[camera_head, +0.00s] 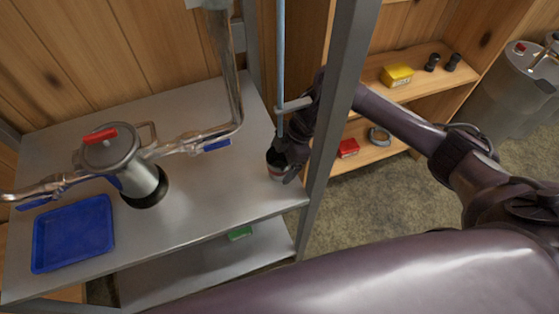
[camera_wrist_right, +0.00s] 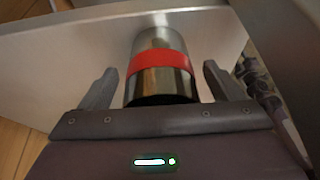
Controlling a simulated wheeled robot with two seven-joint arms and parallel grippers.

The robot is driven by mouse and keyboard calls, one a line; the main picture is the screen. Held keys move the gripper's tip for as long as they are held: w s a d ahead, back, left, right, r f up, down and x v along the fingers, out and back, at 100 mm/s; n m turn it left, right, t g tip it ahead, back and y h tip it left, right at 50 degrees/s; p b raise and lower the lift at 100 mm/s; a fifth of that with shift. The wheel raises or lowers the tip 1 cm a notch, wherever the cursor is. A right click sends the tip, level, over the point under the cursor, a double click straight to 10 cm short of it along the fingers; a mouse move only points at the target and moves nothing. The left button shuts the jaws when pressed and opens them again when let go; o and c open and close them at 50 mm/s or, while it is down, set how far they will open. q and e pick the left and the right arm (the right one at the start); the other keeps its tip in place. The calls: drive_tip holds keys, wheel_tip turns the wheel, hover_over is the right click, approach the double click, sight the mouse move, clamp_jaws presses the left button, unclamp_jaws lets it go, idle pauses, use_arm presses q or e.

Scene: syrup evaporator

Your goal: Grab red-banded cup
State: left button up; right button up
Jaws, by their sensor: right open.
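The red-banded cup (camera_wrist_right: 158,62) is a shiny metal cylinder with a red band and a dark base. In the right wrist view it stands between the two spread fingers of my right gripper (camera_wrist_right: 155,88), with a gap showing on each side. In the head view the cup (camera_head: 275,172) is at the right end of the metal table, partly hidden by my right gripper (camera_head: 286,163). My right gripper is open around the cup. My left gripper is not in view.
The metal table (camera_head: 215,190) also holds a blue tray (camera_head: 72,233) and a metal pot with a red handle (camera_head: 110,155) joined to pipes. A grey upright post (camera_head: 340,90) stands close to my right arm. Wooden shelves (camera_head: 385,150) are behind.

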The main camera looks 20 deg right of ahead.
drive_tip(key=shift+s+a, duration=0.1)
drive_tip(key=shift+a, duration=0.55)
drive_tip(key=shift+a+f+p, duration=0.1)
drive_tip(key=shift+f+p, duration=0.2)
drive_tip(key=shift+f, duration=0.25)
drive_tip(key=c, duration=1.2)
